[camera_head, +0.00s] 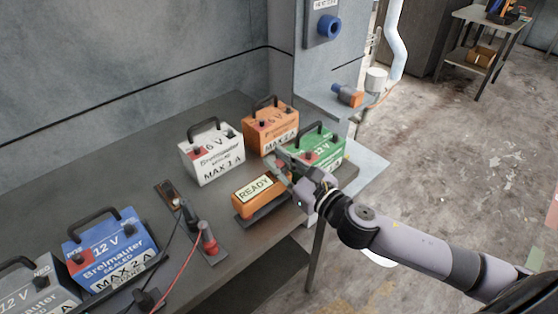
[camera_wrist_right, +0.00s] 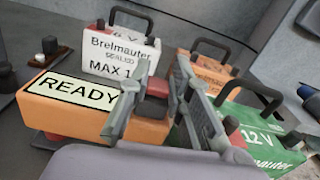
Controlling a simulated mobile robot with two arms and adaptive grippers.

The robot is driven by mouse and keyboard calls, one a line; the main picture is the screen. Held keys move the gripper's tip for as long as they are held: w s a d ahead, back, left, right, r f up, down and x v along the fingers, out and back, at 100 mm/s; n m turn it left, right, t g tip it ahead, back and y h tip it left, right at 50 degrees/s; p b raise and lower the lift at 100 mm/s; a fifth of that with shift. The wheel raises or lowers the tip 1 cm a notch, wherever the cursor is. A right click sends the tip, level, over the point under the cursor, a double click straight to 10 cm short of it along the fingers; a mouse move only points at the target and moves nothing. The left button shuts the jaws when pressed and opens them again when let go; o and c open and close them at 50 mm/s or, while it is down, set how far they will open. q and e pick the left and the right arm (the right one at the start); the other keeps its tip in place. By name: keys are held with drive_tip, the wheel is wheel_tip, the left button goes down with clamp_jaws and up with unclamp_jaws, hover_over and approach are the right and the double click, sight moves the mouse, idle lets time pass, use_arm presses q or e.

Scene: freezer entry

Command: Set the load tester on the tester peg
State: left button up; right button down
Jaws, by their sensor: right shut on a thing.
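The orange box marked READY (camera_head: 254,195), which I take for the load tester, is over a dark base on the bench. It also shows in the wrist view (camera_wrist_right: 75,98). My right gripper (camera_head: 290,184) is at its right end, shut on it, with one finger on each side (camera_wrist_right: 163,108). I cannot tell whether it touches the base. A round blue peg (camera_head: 328,27) sticks out of the grey upright panel at the back, under a label too small to read; it may be the tester peg. My left gripper is not in view.
A white battery (camera_head: 213,158), an orange battery (camera_head: 271,134) and a green battery (camera_head: 322,146) stand close behind the gripper. Blue (camera_head: 108,252) and grey (camera_head: 35,290) batteries stand front left. Leads and a red clamp (camera_head: 208,240) lie between. A blue-and-orange cylinder (camera_head: 350,97) sits by the panel.

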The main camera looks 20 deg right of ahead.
drive_tip(key=shift+f, duration=0.1)
drive_tip(key=c, duration=1.6)
unclamp_jaws()
drive_tip(key=shift+o, duration=1)
drive_tip(key=shift+f, duration=0.15)
drive_tip(key=v, duration=1.2)
